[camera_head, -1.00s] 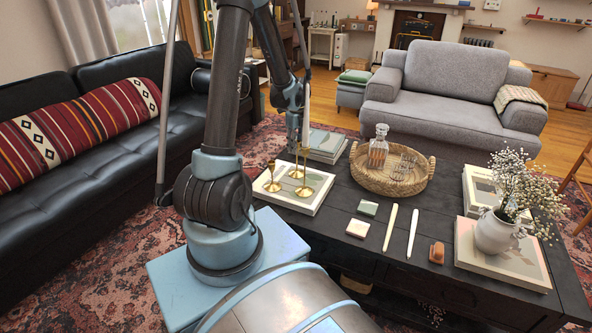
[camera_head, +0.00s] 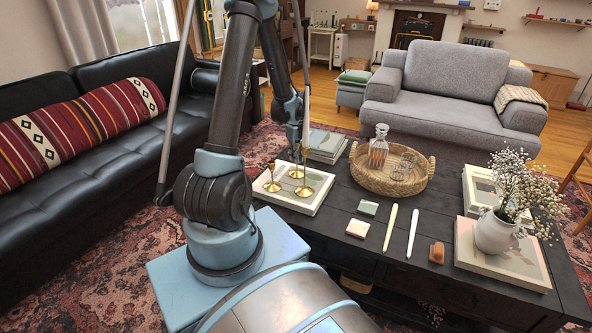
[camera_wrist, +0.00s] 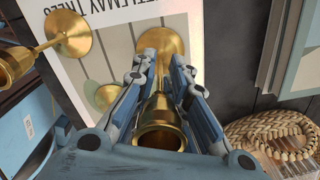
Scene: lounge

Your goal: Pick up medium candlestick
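Three brass candlesticks stand on a large pale book (camera_head: 317,200) on the dark coffee table. One is at the front left (camera_head: 272,177), one at the front right (camera_head: 305,182), and one at the back (camera_head: 297,170). I cannot tell surely which is medium. My gripper (camera_head: 296,156) points down at the back one. In the wrist view my open fingers (camera_wrist: 162,66) stand either side of this candlestick (camera_wrist: 160,125), with its cup between them and its round base beyond.
A stack of books (camera_head: 326,146) stands just behind the pale book. A round wicker tray (camera_head: 425,180) with a decanter (camera_head: 378,147) and glasses is to the right. Coasters (camera_head: 358,228), two candles and a flower vase (camera_head: 495,232) lie farther right.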

